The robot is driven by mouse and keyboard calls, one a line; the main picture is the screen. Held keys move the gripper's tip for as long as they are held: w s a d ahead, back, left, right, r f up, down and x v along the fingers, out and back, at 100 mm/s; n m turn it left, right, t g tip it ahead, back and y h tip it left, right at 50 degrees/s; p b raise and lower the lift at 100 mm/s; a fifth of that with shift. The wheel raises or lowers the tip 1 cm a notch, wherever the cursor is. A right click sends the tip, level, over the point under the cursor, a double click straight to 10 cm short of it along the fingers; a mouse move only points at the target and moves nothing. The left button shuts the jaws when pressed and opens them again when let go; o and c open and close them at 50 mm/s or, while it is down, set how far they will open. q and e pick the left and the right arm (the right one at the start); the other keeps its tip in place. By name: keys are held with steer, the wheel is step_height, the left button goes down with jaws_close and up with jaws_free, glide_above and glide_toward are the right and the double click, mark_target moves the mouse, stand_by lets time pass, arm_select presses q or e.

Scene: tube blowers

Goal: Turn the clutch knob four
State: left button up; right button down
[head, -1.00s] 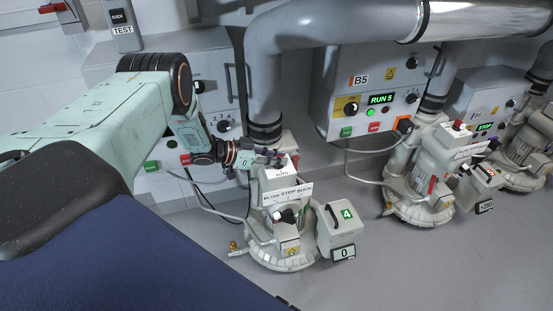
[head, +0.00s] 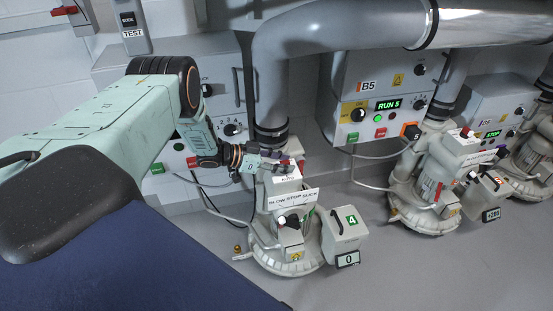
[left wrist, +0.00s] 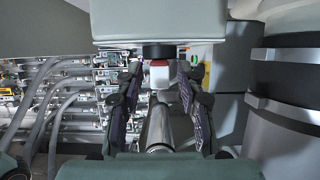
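Blower four (head: 280,262) is the pale machine with a box marked 4 (head: 345,238) and a display reading 0 at its side. A white label on it reads BLOW STOP SUCK (head: 293,199), with a dark-tipped handle below it. My left gripper (head: 284,164) is over the top of this blower, beside the grey pipe. In the left wrist view its two dark fingers (left wrist: 160,95) are apart. A small white and red knob (left wrist: 159,75) under a black collar shows between them, with gaps at both sides. I cannot tell whether it is the clutch knob. My right gripper is not in view.
The thick grey pipe (head: 268,85) rises close behind my left gripper. A panel marked B5 (head: 385,85) shows RUN 5. Another blower (head: 425,210) stands to the right, with a further one beyond. Grey floor (head: 400,275) in front is clear.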

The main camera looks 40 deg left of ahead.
arm_select(q)
steer(key=v, duration=1.2)
stand_by(0.4)
